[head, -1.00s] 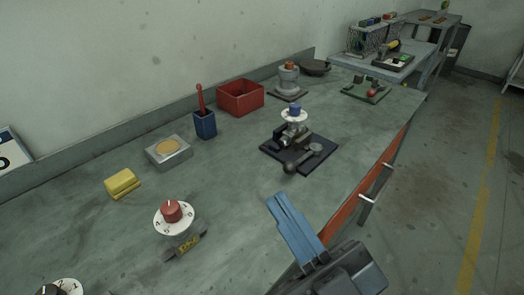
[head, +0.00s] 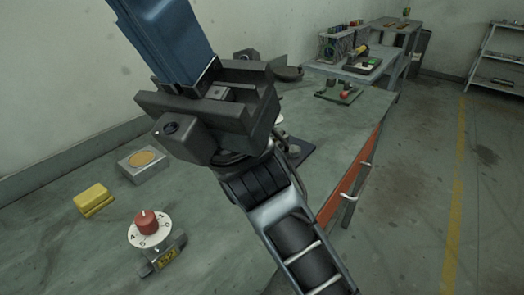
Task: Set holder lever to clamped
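My gripper (head: 165,40) is raised large and close to the camera at the upper left, its blue fingers pointing up and left and cut off by the top edge. I cannot tell whether the fingers are apart. The valve holder on its dark base plate (head: 303,154) is on the bench behind my gripper and arm. Only the plate's right part, a small grey round part (head: 293,150) and a sliver of the white dial (head: 279,119) show. The holder lever cannot be made out, so its setting is hidden. No contact with the holder shows.
A red-knobbed dial unit (head: 148,227), a yellow block (head: 93,199) and a grey box with a tan disc (head: 144,162) stand on the bench's left. A green plate (head: 339,92) with a red part is farther back. The bench's front right edge drops to open floor.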

